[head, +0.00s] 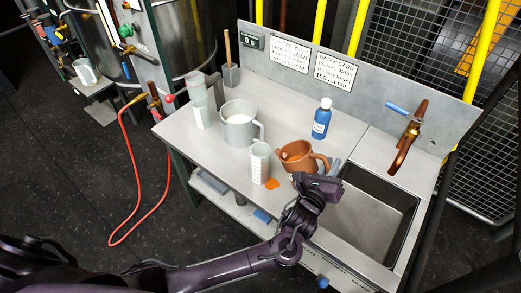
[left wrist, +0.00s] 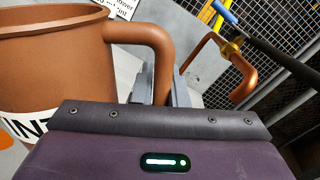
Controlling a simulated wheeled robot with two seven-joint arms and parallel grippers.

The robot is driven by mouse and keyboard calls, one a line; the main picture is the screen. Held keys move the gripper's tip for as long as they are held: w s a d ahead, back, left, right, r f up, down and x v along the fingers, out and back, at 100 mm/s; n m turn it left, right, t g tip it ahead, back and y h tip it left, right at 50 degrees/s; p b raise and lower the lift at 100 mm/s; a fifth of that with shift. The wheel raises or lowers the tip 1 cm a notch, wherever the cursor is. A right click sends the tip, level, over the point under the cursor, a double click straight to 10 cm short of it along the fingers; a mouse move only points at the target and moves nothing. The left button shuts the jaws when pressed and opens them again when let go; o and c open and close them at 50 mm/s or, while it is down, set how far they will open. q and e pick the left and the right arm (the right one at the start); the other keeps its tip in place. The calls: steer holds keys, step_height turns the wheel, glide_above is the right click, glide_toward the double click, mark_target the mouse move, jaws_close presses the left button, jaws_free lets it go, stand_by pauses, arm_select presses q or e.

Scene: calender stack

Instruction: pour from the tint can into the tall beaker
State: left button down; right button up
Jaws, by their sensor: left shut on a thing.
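The tint can (head: 298,160) is a copper-brown mug-like can, just right of a tall, pale, graduated beaker (head: 260,163) on the bench. In the left wrist view the can (left wrist: 60,75) fills the left side, with part of a white label showing. My left gripper (head: 333,169) is shut on the can's handle (left wrist: 158,55), its grey fingers either side of it. The can looks about upright; I cannot tell whether its base touches the bench. The beaker stands upright. My right gripper is not in view.
A blue bottle (head: 321,120) stands behind the can. An orange patch (head: 273,184) lies by the beaker. The sink (head: 370,222) and copper tap (head: 405,145) are right.

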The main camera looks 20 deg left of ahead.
arm_select(q)
steer(key=d+f+m+b, duration=0.2)
steer(key=d+f+m, duration=0.25)
steer(key=f, duration=0.25)
steer(key=shift+m, duration=0.45)
steer(key=r+p, duration=0.3)
steer(key=p, duration=0.1)
steer(key=r+p, duration=0.2)
steer(key=shift+s+a+r, duration=0.35)
steer(key=shift+s, duration=0.05)
steer(key=shift+f, duration=0.1)
